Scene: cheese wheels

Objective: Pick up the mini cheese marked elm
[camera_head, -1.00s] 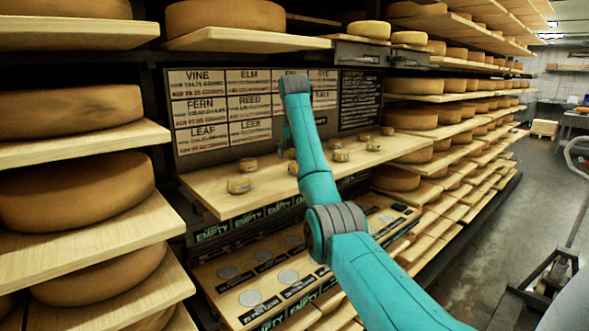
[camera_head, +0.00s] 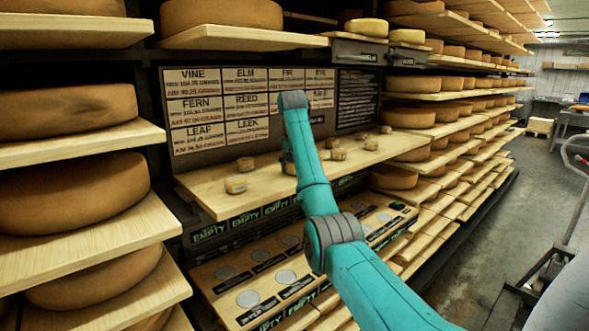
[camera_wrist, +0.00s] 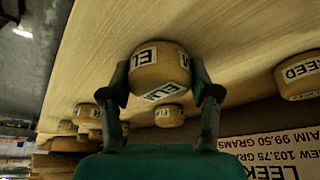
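The mini cheese marked ELM (camera_wrist: 160,72) is a small tan wheel with white labels, in the middle of the wrist view. My gripper (camera_wrist: 161,82) has one dark finger on each side of it. The fingers look open, close beside the cheese; whether they touch it is hard to tell. In the head view my teal arm reaches over the wooden shelf, and its fingers are hidden behind the arm. A mini cheese (camera_head: 289,167) shows partly behind the arm there; its label is not readable.
Other mini cheeses stand on the same board (camera_head: 205,185), including one marked REED (camera_wrist: 300,72) at the right in the wrist view. A label board (camera_head: 217,105) stands behind. Shelves of large wheels flank both sides, and a panel with round discs (camera_head: 248,298) lies below.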

